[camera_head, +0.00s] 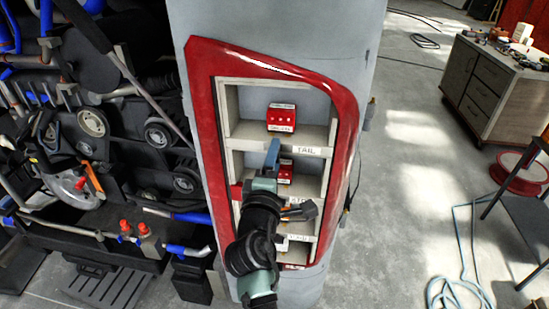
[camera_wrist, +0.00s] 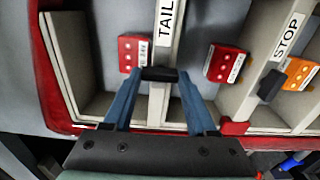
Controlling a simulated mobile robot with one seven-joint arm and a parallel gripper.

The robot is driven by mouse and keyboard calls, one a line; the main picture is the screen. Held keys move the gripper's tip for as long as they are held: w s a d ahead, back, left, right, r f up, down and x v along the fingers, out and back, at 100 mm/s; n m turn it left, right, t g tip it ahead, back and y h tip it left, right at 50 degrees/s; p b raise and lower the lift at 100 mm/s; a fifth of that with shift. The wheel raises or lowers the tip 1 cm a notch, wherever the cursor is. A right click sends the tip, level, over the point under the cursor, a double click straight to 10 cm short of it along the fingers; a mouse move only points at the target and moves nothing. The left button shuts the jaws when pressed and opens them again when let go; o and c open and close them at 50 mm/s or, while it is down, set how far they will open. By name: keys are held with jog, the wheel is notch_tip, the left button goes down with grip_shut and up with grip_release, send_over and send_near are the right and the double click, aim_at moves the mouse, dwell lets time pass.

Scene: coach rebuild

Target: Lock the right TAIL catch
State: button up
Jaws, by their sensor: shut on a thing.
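In the wrist view the white TAIL label (camera_wrist: 170,20) is on the pale shelf edge. A black piece (camera_wrist: 159,74), seemingly the TAIL catch, sits at the end of that label. The two blue fingers of my gripper (camera_wrist: 160,76) close on this piece from both sides. Whether the catch is locked cannot be told. In the head view the TAIL label (camera_head: 305,150) shows right of my gripper (camera_head: 273,152), which hides the catch there.
Red boxes (camera_wrist: 131,54) (camera_wrist: 225,63) stand in the compartments on either side of the TAIL edge. A black catch (camera_wrist: 271,85) sits by the STOP label (camera_wrist: 288,34). A red frame (camera_head: 205,100) surrounds the shelves. Machinery (camera_head: 90,130) fills the left; bare floor (camera_head: 410,150) lies right.

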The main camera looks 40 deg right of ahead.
jog(key=o, duration=1.4)
jog(key=shift+c, duration=0.2)
jog(key=shift+a, duration=0.1)
jog(key=b+v, duration=0.4)
jog(key=v, duration=0.9)
jog(key=shift+w, duration=0.1)
